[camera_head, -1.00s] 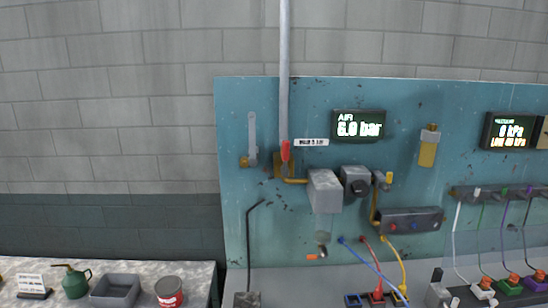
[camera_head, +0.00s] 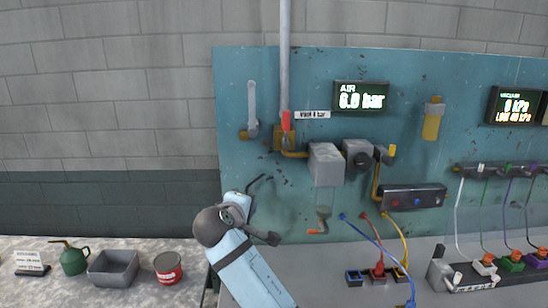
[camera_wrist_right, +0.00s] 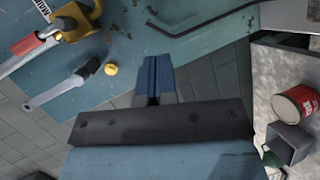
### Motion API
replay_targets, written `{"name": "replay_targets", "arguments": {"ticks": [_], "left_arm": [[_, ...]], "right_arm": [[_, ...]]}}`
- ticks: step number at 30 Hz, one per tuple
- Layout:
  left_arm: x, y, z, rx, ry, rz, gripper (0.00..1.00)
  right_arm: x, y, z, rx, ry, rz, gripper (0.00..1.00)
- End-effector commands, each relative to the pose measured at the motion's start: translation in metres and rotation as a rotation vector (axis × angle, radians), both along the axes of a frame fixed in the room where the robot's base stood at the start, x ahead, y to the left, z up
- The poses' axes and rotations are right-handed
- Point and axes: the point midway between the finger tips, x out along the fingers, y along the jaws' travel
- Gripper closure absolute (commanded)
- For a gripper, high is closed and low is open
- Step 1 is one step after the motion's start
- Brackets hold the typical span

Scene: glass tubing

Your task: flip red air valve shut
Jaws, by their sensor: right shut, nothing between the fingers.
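The red valve handle (camera_head: 286,121) stands upright in line with the grey vertical pipe, on a brass valve body (camera_head: 285,143) on the teal board. It also shows at the upper left of the right wrist view (camera_wrist_right: 28,42). My right gripper (camera_head: 246,201) is below and to the left of the valve in the head view, apart from it. In the right wrist view its blue fingers (camera_wrist_right: 152,75) are together with nothing between them. In the head view the fingertips are small and hard to make out. My left gripper is not in view.
A grey lever (camera_head: 252,105) hangs left of the valve; a bent black pipe (camera_head: 262,181) is near my gripper. The air display (camera_head: 361,96) reads 6.0 bar. A grey box (camera_head: 325,164) sits below right of the valve. A side bench (camera_head: 195,262) holds a red can.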

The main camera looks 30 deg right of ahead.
Motion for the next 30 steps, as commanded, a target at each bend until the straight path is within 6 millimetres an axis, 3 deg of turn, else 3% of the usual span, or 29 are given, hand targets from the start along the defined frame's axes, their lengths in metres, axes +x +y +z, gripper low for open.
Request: {"name": "replay_targets", "arguments": {"ticks": [1,3,6,10,14,24,30], "left_arm": [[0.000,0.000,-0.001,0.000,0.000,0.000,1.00],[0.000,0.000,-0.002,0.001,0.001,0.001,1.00],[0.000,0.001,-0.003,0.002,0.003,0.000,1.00],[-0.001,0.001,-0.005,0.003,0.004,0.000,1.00],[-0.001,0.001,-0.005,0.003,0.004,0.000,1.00],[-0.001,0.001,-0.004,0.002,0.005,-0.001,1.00],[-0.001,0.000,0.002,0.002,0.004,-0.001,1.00]], "right_arm": [[0.015,0.001,0.037,-0.066,-0.021,-0.028,1.00],[0.027,0.002,0.079,-0.150,-0.032,-0.070,1.00],[0.036,0.004,0.127,-0.241,-0.043,-0.126,1.00],[0.039,0.006,0.166,-0.310,-0.050,-0.177,1.00],[0.040,0.007,0.180,-0.336,-0.051,-0.198,1.00],[0.040,0.005,0.181,-0.336,-0.050,-0.198,1.00],[0.048,-0.013,0.182,-0.339,-0.049,-0.200,1.00]]}}
